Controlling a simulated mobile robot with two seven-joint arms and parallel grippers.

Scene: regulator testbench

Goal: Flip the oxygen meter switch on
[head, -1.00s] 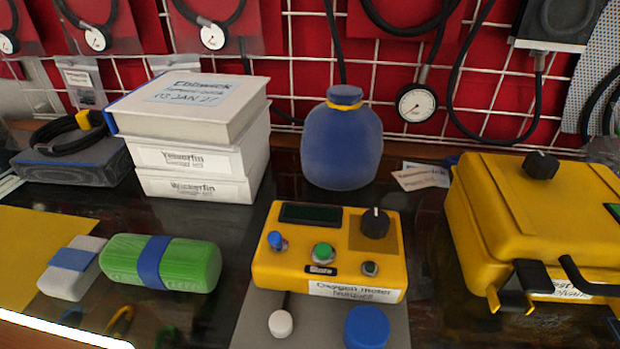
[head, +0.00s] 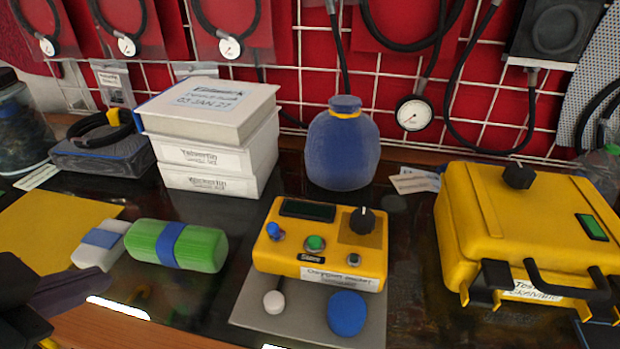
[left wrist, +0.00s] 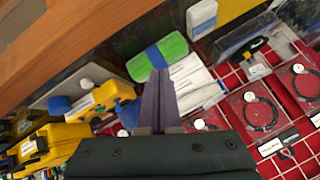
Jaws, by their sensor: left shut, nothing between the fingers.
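The yellow oxygen meter (head: 290,264) sits on a grey plate in the middle of the head view. Its top carries a dark display, a blue toggle switch (head: 275,231), a green button (head: 315,243), a black knob (head: 362,220) and a small grey button. The meter also shows in the left wrist view (left wrist: 118,92), at the left. My left gripper (head: 108,282) comes in at the lower left of the head view, well left of the meter. In the left wrist view its dark fingers (left wrist: 158,75) are together and empty. My right gripper is not in view.
A white knob (head: 273,301) and blue knob (head: 347,313) stand before the meter. White boxes (head: 210,157), a blue bottle (head: 342,150) and a yellow case (head: 480,215) surround it.

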